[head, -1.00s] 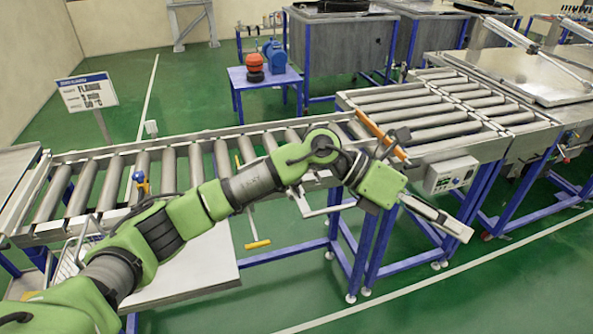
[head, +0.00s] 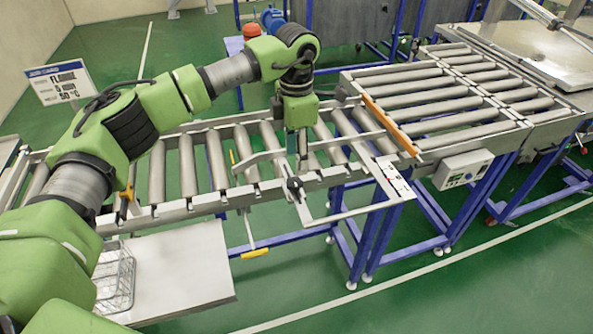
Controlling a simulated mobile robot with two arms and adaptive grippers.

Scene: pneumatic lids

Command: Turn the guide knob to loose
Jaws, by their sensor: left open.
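The guide knob (head: 294,184) is small and black. It sits on the flat metal bracket at the conveyor's front rail, beside the guide bar (head: 258,160). The way its grip is turned is too small to tell. My left gripper (head: 301,147) points down over the rollers, just behind and above the knob in the head view, apart from it. It is open, with nothing seen in it; its fingers are small and partly hidden under the green wrist. My right gripper is out of view.
A labelled metal plate (head: 393,178) lies right of the knob. An orange bar (head: 391,124) crosses the conveyor at the joint. A control box (head: 462,168) hangs at the right. A wire basket (head: 115,280) stands on the low shelf (head: 185,275). Floor in front is clear.

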